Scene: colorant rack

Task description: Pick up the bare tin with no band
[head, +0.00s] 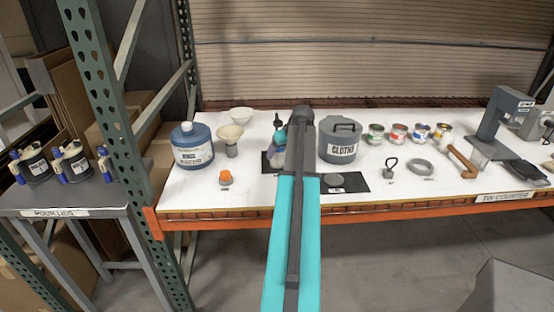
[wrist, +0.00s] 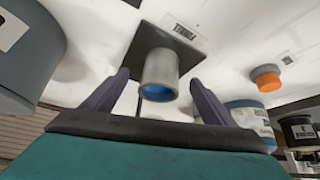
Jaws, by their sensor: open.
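A plain grey tin (wrist: 158,70) with no band shows in the wrist view, its open end showing blue inside. It stands on a dark square mat (wrist: 150,36) with a white label beside it. My gripper (wrist: 160,78) is open, with one finger on each side of the tin and gaps between. Several tins with coloured bands stand in a row at the right, including a green-banded one (head: 376,133) and a red-banded one (head: 398,133).
A grey CLOTHS bin (head: 339,140) stands just right of my arm. A ring (head: 421,167) and a wood-handled tool (head: 462,158) lie right. The white counter's front edge is orange.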

